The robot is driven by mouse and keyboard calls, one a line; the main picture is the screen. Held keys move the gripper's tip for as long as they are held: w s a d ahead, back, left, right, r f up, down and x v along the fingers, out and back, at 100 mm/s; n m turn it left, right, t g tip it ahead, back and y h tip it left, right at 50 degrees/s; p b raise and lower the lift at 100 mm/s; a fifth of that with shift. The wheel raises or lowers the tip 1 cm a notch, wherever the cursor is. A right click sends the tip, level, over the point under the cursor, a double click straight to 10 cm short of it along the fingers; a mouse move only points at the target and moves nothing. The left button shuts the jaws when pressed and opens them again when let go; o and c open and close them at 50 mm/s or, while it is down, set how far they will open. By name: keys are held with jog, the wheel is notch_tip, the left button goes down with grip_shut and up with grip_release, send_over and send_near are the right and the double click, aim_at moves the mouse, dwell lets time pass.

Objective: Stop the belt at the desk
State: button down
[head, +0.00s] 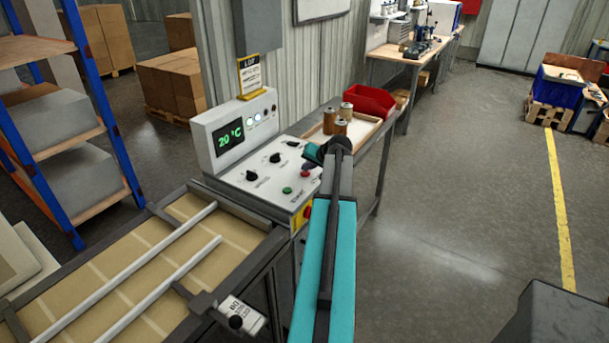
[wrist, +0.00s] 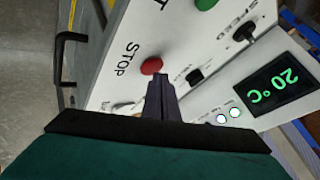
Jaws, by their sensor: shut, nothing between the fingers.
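The control desk (head: 262,172) stands at the belt's far end, with a green "20 °C" display (head: 231,137). Its red button (head: 304,173) shows in the head view beside my gripper (head: 310,163). A green button (head: 287,190) is to its left. In the wrist view the red button (wrist: 152,65) is beside the word STOP, and the green button (wrist: 205,4) is at the top edge. My gripper (wrist: 160,78) is shut and empty, its tips right at the red button's edge. I cannot tell whether they touch it. The tan belt (head: 130,275) lies at the lower left.
Black knobs (head: 275,158) sit on the desk, and a red knob on yellow (head: 307,211) is on its front. A tray (head: 362,131) with filter cartridges (head: 341,127) and a red bin (head: 370,101) stand behind. A blue-framed shelf (head: 100,110) is at left.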

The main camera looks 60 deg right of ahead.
aim_at(307, 174)
jog(key=shift+f+b, duration=0.4)
jog(key=shift+f, duration=0.05)
dwell(0.8)
jog(key=shift+r, duration=0.1)
dwell(0.3)
jog(key=shift+r+p, duration=0.3)
jog(key=shift+r, duration=0.45)
jog(key=shift+r, duration=0.15)
jog(key=shift+r+p, duration=1.1)
jog(key=shift+r, duration=1.25)
